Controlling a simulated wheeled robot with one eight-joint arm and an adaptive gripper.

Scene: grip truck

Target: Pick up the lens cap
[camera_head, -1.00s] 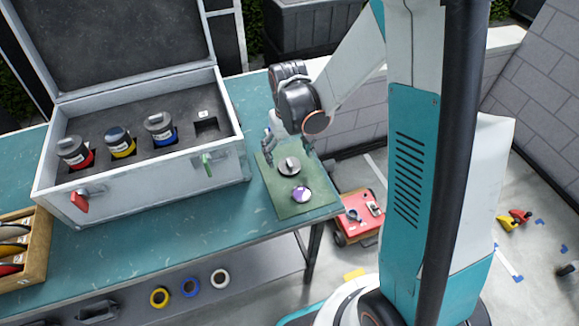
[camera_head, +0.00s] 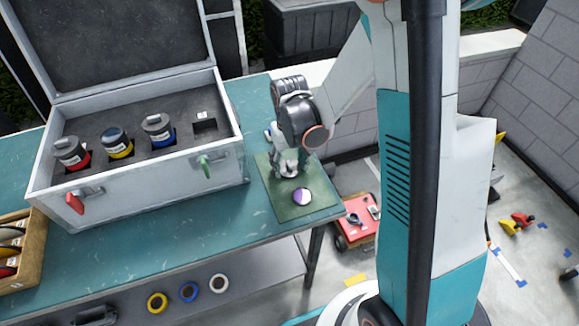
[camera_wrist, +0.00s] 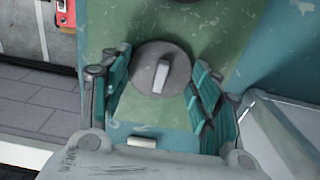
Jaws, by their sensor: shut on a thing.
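The lens cap (camera_wrist: 152,62) is a round grey disc with a raised pale tab across its middle. In the wrist view it lies between the teal finger pads, over a green mat (camera_wrist: 215,32). My gripper (camera_wrist: 160,84) is shut on the cap, one pad at each side. In the head view my gripper (camera_head: 289,170) points down at the mat (camera_head: 312,211) and largely hides the cap. I cannot tell whether the cap is clear of the mat.
A lens with a purple and white face (camera_head: 301,197) lies on the mat just in front of my gripper. An open grey case (camera_head: 140,195) with several lens-like cylinders in dark foam stands to the left. A wooden tray (camera_head: 38,254) is at far left. The table's right edge is close.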

